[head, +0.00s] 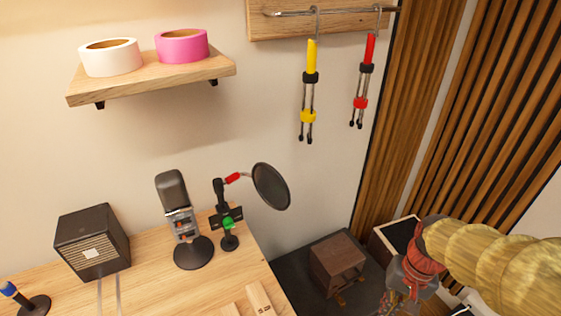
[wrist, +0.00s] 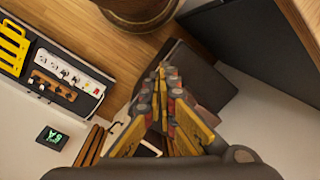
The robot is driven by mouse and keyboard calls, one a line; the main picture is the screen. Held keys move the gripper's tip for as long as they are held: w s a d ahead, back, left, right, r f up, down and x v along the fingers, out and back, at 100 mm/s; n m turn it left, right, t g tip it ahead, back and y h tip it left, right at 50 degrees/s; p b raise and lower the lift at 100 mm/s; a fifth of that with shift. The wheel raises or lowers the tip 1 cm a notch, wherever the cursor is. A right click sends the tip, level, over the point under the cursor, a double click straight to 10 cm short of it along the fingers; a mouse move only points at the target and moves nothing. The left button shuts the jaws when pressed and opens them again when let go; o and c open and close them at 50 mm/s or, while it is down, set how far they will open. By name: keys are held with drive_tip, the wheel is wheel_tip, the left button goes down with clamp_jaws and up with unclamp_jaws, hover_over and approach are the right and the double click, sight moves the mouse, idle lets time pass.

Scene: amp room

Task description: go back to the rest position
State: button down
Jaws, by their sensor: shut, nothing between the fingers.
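My gripper (wrist: 163,75) is shut and empty in the wrist view, its yellow, red and grey fingers meeting at the tips. In the head view my gripper (head: 392,303) hangs at the lower right, partly cut off by the bottom edge. My arm enters from the right in yellowish wrapping. The gripper is right of the wooden desk (head: 150,290) and in front of a dark brown box (head: 338,262). I cannot tell whether it touches anything.
On the desk stand a black speaker (head: 92,243), a microphone (head: 174,195) and a pop filter (head: 271,186). A shelf (head: 150,84) holds white tape (head: 110,62) and pink tape (head: 182,48). Yellow (head: 309,90) and red (head: 363,80) tools hang from a rail. Slatted panels (head: 480,110) stand right.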

drive_tip(key=a+r+n+t, duration=0.2)
drive_tip(key=a+r+t, duration=0.1)
drive_tip(key=r, duration=0.5)
drive_tip(key=a+r+n+t+h, duration=0.1)
drive_tip(key=a+r+n+t, duration=0.1)
drive_tip(key=a+r, duration=0.4)
wheel_tip(320, 180, up, 3)
drive_tip(key=shift+s+a+f+n+t+p, duration=0.2)
drive_tip(key=shift+s+a+n+t+p, duration=0.15)
drive_tip(key=shift+n, duration=0.45)
